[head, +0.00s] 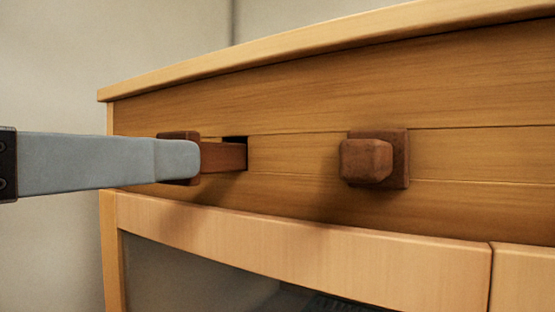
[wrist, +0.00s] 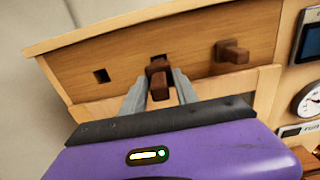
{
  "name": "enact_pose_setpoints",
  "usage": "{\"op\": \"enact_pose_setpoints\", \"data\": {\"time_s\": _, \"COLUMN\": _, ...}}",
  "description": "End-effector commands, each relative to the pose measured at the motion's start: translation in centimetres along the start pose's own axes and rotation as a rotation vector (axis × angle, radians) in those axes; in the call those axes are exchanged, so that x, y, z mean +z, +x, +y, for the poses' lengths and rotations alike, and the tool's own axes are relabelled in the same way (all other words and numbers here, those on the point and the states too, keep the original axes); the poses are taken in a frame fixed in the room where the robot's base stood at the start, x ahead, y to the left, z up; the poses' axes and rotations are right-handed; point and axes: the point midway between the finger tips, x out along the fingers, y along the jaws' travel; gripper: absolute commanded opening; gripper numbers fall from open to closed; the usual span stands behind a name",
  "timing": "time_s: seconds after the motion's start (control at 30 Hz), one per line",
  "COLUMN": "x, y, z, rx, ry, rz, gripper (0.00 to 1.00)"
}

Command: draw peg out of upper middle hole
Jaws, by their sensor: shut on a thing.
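The peg is dark red-brown wood, with a square head (wrist: 158,67) and a squared shaft (head: 222,157). My gripper (wrist: 158,90) is shut on its head, one grey finger on each side in the wrist view. In the head view the near finger covers much of the head. The head stands clear of the panel, and the shaft runs back to the middle square hole (head: 235,139), whose dark upper part shows above it. I cannot tell how much of the shaft is inside the hole.
A second peg (head: 366,161) sits in the wooden panel (head: 300,95) to the right, also in the wrist view (wrist: 232,54). An empty square hole (wrist: 101,76) is to the left. A dial (wrist: 309,101) stands far right. Open room lies before the panel.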

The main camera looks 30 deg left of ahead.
Motion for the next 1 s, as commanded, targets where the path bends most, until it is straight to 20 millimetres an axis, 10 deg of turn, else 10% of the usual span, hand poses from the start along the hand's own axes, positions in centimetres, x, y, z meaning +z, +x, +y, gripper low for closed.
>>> {"op": "enact_pose_setpoints", "data": {"time_s": 1.0, "x": 0.0, "y": -4.5, "z": 0.0, "rx": 0.001, "ry": 0.0, "rz": -0.001, "gripper": 0.0}}
